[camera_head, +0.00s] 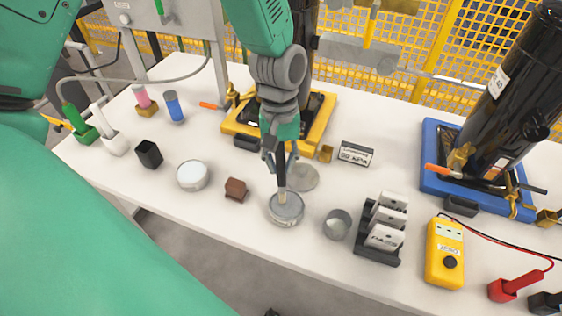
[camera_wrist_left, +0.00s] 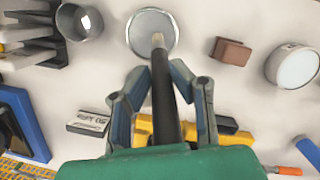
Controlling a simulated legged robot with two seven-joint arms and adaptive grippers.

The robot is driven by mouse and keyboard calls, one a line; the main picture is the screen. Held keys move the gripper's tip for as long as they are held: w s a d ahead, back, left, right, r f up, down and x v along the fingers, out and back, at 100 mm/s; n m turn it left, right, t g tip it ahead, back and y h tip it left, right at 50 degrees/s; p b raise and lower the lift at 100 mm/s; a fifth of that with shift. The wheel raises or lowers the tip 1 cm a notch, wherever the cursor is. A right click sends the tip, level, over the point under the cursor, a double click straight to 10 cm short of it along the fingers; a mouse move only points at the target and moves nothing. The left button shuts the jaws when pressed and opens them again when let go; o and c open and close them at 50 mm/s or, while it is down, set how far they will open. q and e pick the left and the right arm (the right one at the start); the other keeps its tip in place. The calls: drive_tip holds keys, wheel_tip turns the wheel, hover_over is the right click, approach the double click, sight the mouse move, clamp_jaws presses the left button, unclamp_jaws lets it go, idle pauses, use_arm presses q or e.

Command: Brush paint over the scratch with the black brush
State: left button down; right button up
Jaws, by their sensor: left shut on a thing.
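My left gripper (camera_head: 280,150) comes down over the middle of the table and is shut on the black brush (camera_head: 281,178). The brush points down, its pale bristle tip over or in the open round metal tin (camera_head: 286,217). In the left wrist view, the brush (camera_wrist_left: 163,95) runs between the fingers (camera_wrist_left: 160,74), with its tip in front of the tin (camera_wrist_left: 132,45). I cannot tell whether the bristles touch the contents. A flat grey disc (camera_head: 303,177) lies just behind the tin. I cannot make out the scratch. My right gripper is not in view.
A brown block (camera_head: 236,189) and a white-topped round tin (camera_head: 192,176) stand left of the tin. An empty metal cup (camera_head: 337,224), a black rack (camera_head: 378,252) and a yellow meter (camera_head: 444,255) are right. Black cylinders stand on yellow (camera_head: 240,125) and blue (camera_head: 431,150) bases behind.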

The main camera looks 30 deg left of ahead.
sight(284, 173)
use_arm(q)
drive_tip(key=shift+d+r, duration=0.2)
drive_tip(key=shift+d, duration=0.55)
drive_tip(key=shift+a, duration=0.1)
drive_tip(key=shift+a+f, duration=0.3)
drive_tip(key=shift+a, duration=0.15)
drive_tip(key=shift+d, duration=0.45)
drive_tip(key=shift+d+f, duration=0.1)
drive_tip(key=shift+f, duration=0.1)
drive_tip(key=shift+a+f, duration=0.1)
drive_tip(key=shift+a, duration=0.3)
drive_tip(key=shift+d, duration=0.45)
drive_tip(key=r+p, duration=0.4)
drive_tip(key=shift+a, duration=0.3)
drive_tip(key=r+p, duration=0.3)
drive_tip(key=shift+d+r, duration=0.1)
drive_tip(key=shift+d, duration=0.1)
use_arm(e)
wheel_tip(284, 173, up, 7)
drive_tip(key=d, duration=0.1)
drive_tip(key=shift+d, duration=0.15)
